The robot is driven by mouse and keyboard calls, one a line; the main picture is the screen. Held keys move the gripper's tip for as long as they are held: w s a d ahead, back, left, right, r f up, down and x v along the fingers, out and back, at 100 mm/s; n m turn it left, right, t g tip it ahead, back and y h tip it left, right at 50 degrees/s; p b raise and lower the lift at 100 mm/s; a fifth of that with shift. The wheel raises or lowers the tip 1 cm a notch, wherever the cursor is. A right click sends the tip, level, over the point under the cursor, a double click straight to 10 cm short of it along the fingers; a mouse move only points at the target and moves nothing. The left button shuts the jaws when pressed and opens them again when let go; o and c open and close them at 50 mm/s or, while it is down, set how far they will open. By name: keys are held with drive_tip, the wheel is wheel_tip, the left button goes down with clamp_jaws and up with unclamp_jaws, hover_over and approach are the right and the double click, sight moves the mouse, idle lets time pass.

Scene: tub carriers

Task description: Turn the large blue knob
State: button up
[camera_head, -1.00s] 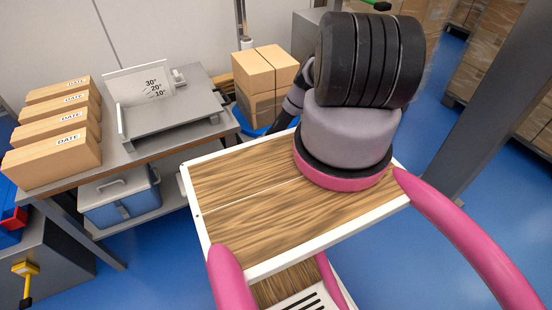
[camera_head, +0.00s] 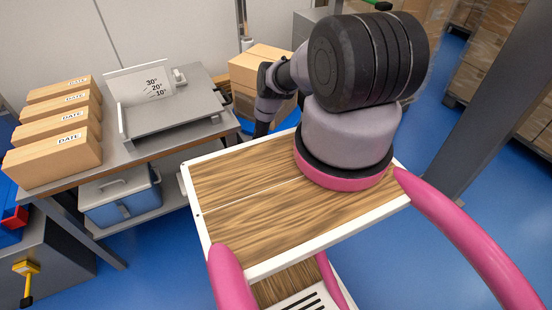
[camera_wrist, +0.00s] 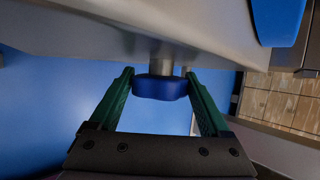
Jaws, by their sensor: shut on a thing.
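The large blue knob (camera_wrist: 160,88) shows in the wrist view on a short grey metal shaft below a pale metal surface. My gripper (camera_wrist: 160,92) has its two green fingers on either side of the knob, shut on it. In the head view the gripper and the knob are hidden; my arm reaches down behind the wooden top, near the cardboard boxes.
A metal table (camera_head: 190,130) at left carries several cardboard boxes (camera_head: 50,143) and a grey angled fixture (camera_head: 165,105). Stacked cardboard boxes (camera_head: 262,70) stand behind my arm. A grey post (camera_head: 490,95) rises at right. Blue floor (camera_head: 160,260) is clear at the front.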

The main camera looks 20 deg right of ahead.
drive_tip(key=shift+f+h, duration=0.1)
drive_tip(key=shift+h, duration=0.2)
idle(1.1)
drive_tip(key=o, duration=1.2)
drive_tip(key=v, duration=0.7)
drive_tip(key=shift+s+a+r, duration=0.15)
drive_tip(key=shift+a+r, duration=0.05)
